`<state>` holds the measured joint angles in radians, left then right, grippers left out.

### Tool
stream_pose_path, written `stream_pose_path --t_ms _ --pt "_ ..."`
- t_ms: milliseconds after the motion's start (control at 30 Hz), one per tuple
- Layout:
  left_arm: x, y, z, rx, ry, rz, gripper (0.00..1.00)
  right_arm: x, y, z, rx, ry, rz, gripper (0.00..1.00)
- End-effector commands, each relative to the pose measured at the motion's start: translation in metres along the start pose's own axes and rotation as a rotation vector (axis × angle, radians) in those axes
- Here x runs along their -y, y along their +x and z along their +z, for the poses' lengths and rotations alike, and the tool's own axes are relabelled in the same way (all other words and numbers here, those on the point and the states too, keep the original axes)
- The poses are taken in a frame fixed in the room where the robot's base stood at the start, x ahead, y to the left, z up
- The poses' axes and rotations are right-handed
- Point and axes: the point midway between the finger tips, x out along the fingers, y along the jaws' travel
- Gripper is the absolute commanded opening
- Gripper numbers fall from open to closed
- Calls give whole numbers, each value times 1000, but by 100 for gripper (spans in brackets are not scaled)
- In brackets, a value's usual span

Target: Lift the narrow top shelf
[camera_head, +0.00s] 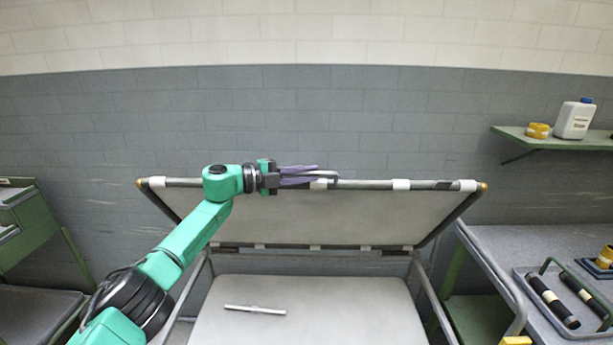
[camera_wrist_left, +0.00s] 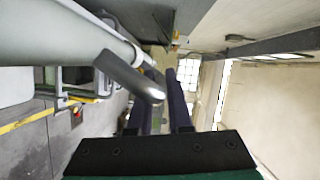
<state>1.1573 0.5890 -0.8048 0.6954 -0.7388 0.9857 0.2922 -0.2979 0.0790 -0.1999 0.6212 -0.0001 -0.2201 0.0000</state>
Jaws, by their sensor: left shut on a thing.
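The narrow top shelf (camera_head: 345,215) is a pale panel in a grey tubular frame, tilted up against the back with its lower edge at the hinge line. Its front rail (camera_head: 385,184) runs level along the top, with white bands and orange end caps. In the left wrist view, the fingers (camera_wrist_left: 163,88) reach forward beside the grey rail (camera_wrist_left: 75,40); the exact contact is hard to tell. My right gripper is in no view.
A grey lower surface (camera_head: 330,310) lies below the tilted shelf, with a thin white bar (camera_head: 255,310) on it. A side table (camera_head: 500,245) at right holds a tray with black cylinders (camera_head: 552,300). A green wall shelf (camera_head: 545,138) carries a white jug (camera_head: 575,118) and yellow roll.

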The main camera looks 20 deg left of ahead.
Motion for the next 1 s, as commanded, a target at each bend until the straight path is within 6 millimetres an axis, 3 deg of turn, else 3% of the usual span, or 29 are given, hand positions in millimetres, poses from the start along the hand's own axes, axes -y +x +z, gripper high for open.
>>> stream_pose_path --t_ms 233,267,333,733,1000 --pt "-2 0 1 4 1 3 0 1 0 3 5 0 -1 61" --pt "-2 0 1 4 1 3 21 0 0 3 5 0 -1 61" --pt "-2 0 1 4 1 3 47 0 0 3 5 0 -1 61" --pt "-2 -6 1 3 2 1 47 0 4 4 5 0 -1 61" --pt "-6 -55 3 6 4 1 47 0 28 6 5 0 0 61"
